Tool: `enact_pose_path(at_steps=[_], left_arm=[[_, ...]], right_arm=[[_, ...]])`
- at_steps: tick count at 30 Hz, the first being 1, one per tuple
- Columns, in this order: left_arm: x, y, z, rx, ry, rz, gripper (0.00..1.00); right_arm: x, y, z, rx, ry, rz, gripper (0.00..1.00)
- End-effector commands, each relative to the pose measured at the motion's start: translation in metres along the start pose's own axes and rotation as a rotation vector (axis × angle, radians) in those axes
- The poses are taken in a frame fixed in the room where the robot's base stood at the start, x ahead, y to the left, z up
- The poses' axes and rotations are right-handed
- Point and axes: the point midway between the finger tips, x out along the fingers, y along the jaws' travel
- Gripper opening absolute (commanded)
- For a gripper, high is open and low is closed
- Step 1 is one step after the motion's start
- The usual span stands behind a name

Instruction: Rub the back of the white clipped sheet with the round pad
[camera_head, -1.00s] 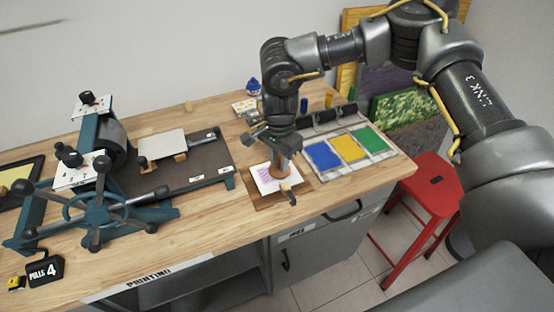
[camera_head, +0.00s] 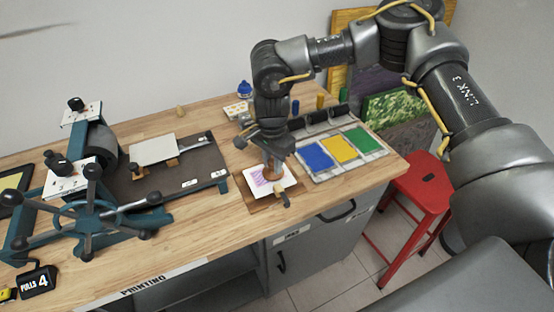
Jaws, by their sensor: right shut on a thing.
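The white clipped sheet (camera_head: 258,187) lies on a small brown board near the table's front edge, with purple marks showing on its upper face. A small tan clip (camera_head: 283,188) sits at its front right. My right gripper (camera_head: 273,153) is above the sheet's right part, pointing down, shut on the brown round pad (camera_head: 273,171). The pad's lower end is at the sheet; whether it presses on it I cannot tell. The gripper hides part of the pad and the sheet's far edge. My left gripper is not in view.
An ink tray (camera_head: 366,158) with blue, yellow and green slabs lies right of the sheet. A teal press (camera_head: 95,200) with a spoked wheel stands left, its dark bed (camera_head: 198,178) close by. A red stool (camera_head: 424,188) stands beside the table.

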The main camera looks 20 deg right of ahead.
Motion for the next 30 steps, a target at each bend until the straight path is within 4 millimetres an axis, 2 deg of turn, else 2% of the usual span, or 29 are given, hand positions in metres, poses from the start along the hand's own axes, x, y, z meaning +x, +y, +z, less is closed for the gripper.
enact_pose_path(at_steps=[30], left_arm=[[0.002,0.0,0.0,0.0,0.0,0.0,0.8]], right_arm=[[0.002,-0.011,0.026,-0.001,0.0,0.002,0.06]])
